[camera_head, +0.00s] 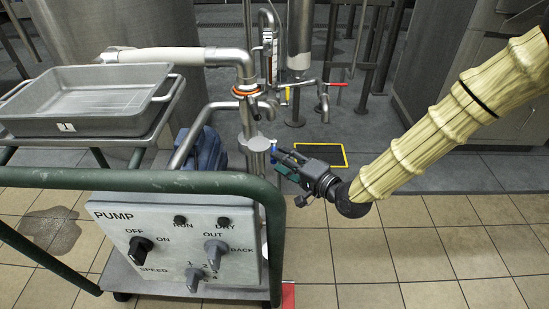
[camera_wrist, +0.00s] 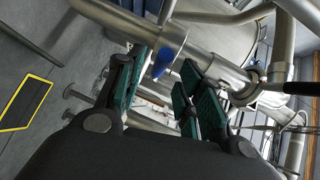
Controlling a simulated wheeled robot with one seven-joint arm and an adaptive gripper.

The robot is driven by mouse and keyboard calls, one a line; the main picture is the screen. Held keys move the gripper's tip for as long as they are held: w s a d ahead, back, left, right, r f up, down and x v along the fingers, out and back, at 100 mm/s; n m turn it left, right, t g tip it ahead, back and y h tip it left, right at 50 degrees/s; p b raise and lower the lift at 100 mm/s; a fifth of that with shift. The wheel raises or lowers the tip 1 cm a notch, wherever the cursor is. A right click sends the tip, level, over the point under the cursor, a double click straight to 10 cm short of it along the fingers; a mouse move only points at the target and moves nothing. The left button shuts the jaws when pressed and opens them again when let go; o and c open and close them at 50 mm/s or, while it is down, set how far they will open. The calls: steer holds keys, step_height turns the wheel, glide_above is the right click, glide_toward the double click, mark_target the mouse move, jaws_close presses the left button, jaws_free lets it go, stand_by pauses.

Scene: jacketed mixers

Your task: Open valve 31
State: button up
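No number 31 can be read in either view. A small blue valve handle (camera_head: 273,148) sits on the vertical steel pipe behind the pump cart. In the wrist view the blue handle (camera_wrist: 162,63) hangs from a steel pipe, ahead of the space between my fingertips. My gripper (camera_head: 284,163) is beside that pipe, close to the blue handle. In the wrist view my gripper (camera_wrist: 168,78) has its green-padded fingers apart with nothing clearly held. Whether a finger touches the handle cannot be told.
The pump cart, with its green rail (camera_head: 130,181) and control panel (camera_head: 180,240), stands at front left. A red handle (camera_head: 335,84) is on piping further back. A yellow floor outline (camera_head: 320,144) lies behind my gripper. Tiled floor at right is clear.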

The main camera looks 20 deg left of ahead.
steer(key=shift+b+x, duration=0.6)
steer(key=shift+x, duration=1.75)
steer(key=shift+d, duration=0.1)
steer(key=shift+c, duration=0.2)
jaws_close()
